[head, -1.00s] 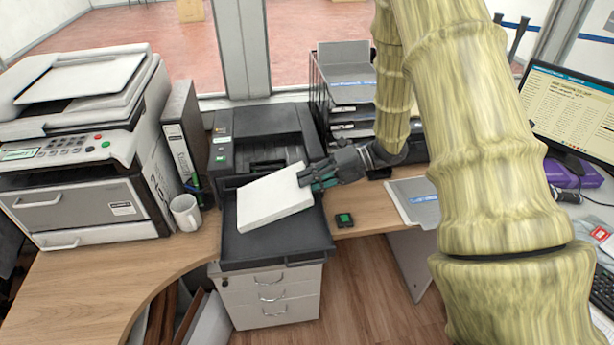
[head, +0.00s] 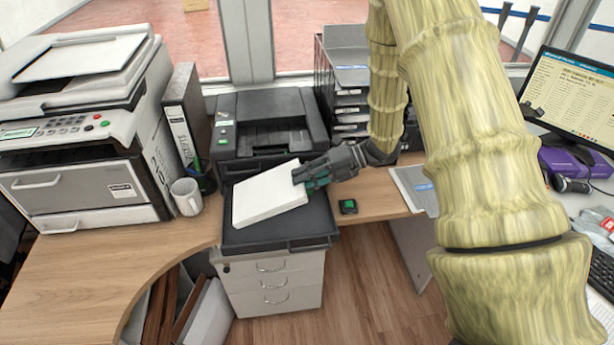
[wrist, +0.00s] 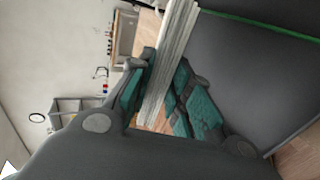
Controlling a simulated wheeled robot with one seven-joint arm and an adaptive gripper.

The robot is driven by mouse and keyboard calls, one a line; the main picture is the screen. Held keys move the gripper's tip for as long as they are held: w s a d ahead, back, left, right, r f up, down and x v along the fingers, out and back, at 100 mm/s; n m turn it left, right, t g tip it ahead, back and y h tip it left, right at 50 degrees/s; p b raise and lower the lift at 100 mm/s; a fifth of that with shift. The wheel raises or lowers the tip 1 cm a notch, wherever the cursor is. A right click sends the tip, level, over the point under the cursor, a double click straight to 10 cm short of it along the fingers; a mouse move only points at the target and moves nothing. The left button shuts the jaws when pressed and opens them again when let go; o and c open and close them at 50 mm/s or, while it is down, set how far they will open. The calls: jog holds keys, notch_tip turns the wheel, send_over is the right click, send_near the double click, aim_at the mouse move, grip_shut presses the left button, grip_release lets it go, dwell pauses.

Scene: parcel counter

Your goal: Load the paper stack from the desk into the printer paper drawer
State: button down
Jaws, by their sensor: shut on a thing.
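The white paper stack (head: 266,195) is over the black printer's pulled-out paper drawer (head: 290,238) in the head view, slightly tilted. I cannot tell whether it touches the drawer floor. My gripper (head: 308,178) is shut on the stack's right edge. In the wrist view, the stack (wrist: 172,60) stands edge-on between the teal finger pads of my gripper (wrist: 160,97), beside a large dark surface. The black printer (head: 266,125) stands behind the drawer on the desk.
A small black box with a green top (head: 348,206) lies right of the drawer. Black letter trays (head: 345,80) stand behind my arm.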

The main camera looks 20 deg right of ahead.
jog(key=shift+w+a+f+b, duration=0.15)
jog(key=shift+a+f+b, duration=0.25)
jog(key=shift+f+b, duration=0.55)
jog(key=shift+w+a+f+b, duration=0.1)
jog(key=shift+a+f+b, duration=0.35)
jog(key=shift+f, duration=0.9)
jog(key=shift+w+a+f+b, duration=0.15)
jog(key=shift+a+f+b, duration=0.2)
jog(key=shift+f+b, duration=0.6)
jog(key=shift+f, duration=0.2)
jog(key=c, duration=1.2)
grip_release()
jog(key=shift+c, duration=0.2)
jog(key=shift+d+r+p, duration=0.1)
jog(key=shift+d+p, duration=0.05)
jog(key=shift+p, duration=0.2)
jog(key=p+v, duration=0.2)
jog(key=v, duration=0.4)
jog(key=shift+s+d+r, duration=0.15)
jog(key=shift+s+d, duration=0.05)
jog(key=shift+d, duration=0.05)
